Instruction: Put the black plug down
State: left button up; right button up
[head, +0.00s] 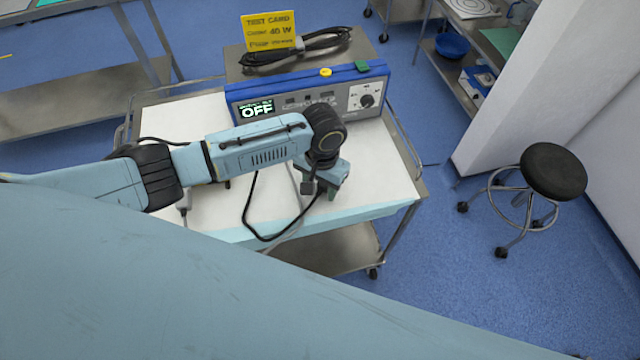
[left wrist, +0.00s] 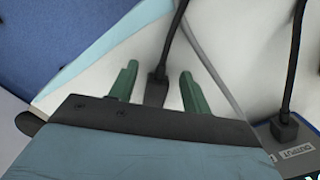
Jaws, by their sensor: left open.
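My left gripper (head: 328,190) is over the front right part of the white-topped cart. In the left wrist view its two green fingers (left wrist: 159,70) are open and apart. The black plug (left wrist: 156,90) sits between them, with a visible gap to each finger. Its black cable runs up and away over the white surface. In the head view the black cable (head: 248,215) loops over the cart's front edge towards the gripper. The arm and gripper mostly hide the plug there. I cannot tell whether the plug rests fully on the surface. My right gripper is not in view.
In the left wrist view a second black connector (left wrist: 284,128) meets a labelled box at the right. A stool (head: 553,172) stands right.

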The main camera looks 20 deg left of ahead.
aim_at(321, 189)
pick_arm(q)
notch_tip(321, 189, up, 13)
jog(key=p, duration=0.2)
jog(key=shift+w, duration=0.35)
